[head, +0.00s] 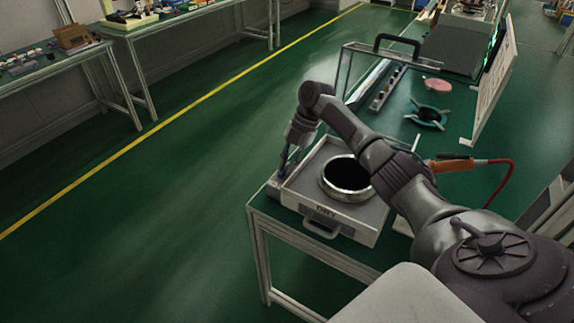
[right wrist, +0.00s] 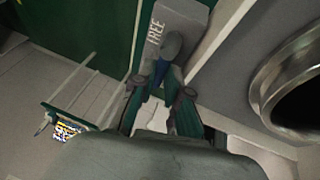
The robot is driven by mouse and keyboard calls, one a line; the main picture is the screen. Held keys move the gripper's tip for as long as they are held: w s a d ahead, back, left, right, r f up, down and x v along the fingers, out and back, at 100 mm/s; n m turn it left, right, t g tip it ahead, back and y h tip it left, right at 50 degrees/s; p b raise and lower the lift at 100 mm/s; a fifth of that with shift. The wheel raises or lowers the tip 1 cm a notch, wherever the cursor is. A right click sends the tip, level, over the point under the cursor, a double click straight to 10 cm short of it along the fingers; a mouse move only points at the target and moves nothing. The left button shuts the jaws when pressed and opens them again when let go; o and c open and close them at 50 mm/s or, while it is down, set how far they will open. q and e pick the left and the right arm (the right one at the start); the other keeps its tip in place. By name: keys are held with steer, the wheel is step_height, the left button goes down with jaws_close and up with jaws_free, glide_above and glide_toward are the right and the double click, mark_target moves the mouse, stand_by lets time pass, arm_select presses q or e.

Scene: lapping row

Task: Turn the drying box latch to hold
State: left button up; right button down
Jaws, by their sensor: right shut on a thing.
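The drying box (head: 365,215) is a light grey box marked DRY, with a front handle and a round metal-rimmed opening on top. It stands on the near end of a green-topped bench. My right gripper (head: 284,172) reaches down at the box's left side. In the right wrist view, the gripper (right wrist: 160,80) is shut on the latch (right wrist: 172,46), a small grey rounded lever with blue below it. The lever lies beside the word FREE on a grey plate (right wrist: 160,18). No hold mark is visible; the fingers and lever cover part of the plate. My left gripper is out of view.
The box's metal ring (right wrist: 275,95) is close on the right in the wrist view. Farther along the bench are a teal round part (head: 427,115), a pink disc (head: 438,85) and an orange-handled tool (head: 452,165) with a red cable. The floor to the left is clear.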

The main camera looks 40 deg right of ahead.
steer(key=c, duration=1.2)
jaws_free()
steer(key=shift+v, duration=4)
steer(key=shift+w+a, duration=0.1)
